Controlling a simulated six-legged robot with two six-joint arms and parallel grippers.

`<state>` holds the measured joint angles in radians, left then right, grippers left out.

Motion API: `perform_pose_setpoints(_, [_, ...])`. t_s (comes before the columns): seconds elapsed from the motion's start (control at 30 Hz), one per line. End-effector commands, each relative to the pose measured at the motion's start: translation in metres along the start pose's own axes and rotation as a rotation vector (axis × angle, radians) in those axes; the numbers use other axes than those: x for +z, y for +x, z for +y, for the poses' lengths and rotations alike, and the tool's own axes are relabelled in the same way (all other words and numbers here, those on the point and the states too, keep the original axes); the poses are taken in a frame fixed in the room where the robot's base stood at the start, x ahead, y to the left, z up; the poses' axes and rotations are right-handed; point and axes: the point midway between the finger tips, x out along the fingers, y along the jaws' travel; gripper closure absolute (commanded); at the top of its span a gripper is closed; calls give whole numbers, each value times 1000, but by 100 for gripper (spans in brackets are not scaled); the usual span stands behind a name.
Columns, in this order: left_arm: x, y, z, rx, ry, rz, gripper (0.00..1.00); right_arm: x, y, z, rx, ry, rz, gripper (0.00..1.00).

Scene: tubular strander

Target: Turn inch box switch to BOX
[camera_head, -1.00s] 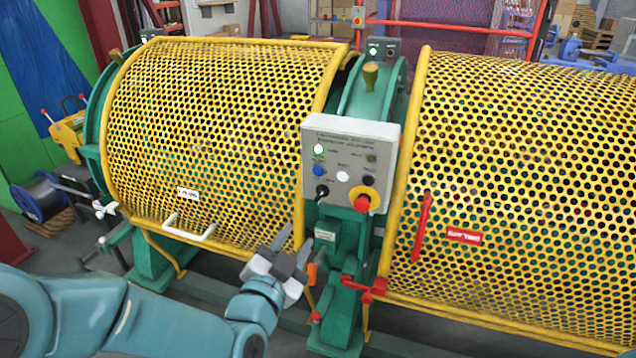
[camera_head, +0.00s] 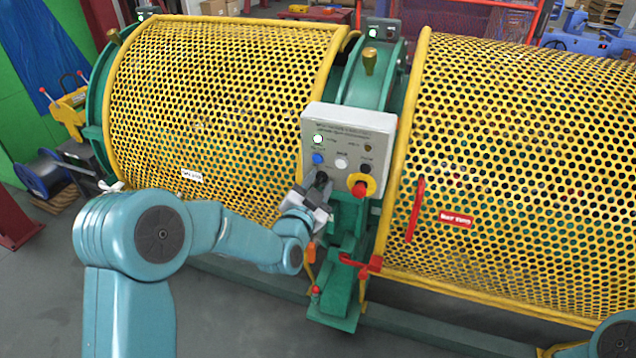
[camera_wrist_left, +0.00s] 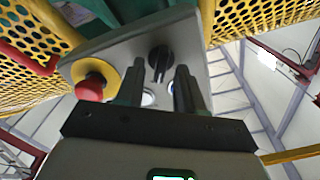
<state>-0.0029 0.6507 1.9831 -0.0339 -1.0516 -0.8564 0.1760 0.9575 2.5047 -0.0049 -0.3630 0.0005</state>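The grey control box (camera_head: 348,128) stands between the two yellow mesh guards. A black rotary switch (camera_head: 321,178) is at its lower left; it also shows in the left wrist view (camera_wrist_left: 159,58). Its labels are too small to read. My left gripper (camera_head: 312,193) is just below the switch in the head view and partly covers it. In the left wrist view its two fingers (camera_wrist_left: 158,75) are apart, with the switch knob showing between their tips. I cannot tell whether they touch it. My right gripper is not seen.
A red emergency stop on a yellow collar (camera_head: 361,186) is right of the switch, close to my left fingers. Above the switch are a blue button (camera_head: 318,158) and a white one (camera_head: 341,163). The mesh guards (camera_head: 220,100) flank the box. A red-handled lever (camera_head: 362,264) sits below.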

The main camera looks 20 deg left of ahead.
Motion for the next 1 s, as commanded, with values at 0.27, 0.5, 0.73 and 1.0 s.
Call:
perform_pose_setpoints(0.27, [0, 0, 0, 0, 0, 0, 95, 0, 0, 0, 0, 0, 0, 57])
perform_pose_setpoints(0.5, [0, 0, 0, 0, -3, 0, 100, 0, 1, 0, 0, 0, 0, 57])
perform_pose_setpoints(0.73, [3, 0, 2, 0, -58, 2, 100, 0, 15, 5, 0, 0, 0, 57])
perform_pose_setpoints(1.0, [7, 0, 2, -1, -247, 4, 100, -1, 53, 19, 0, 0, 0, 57])
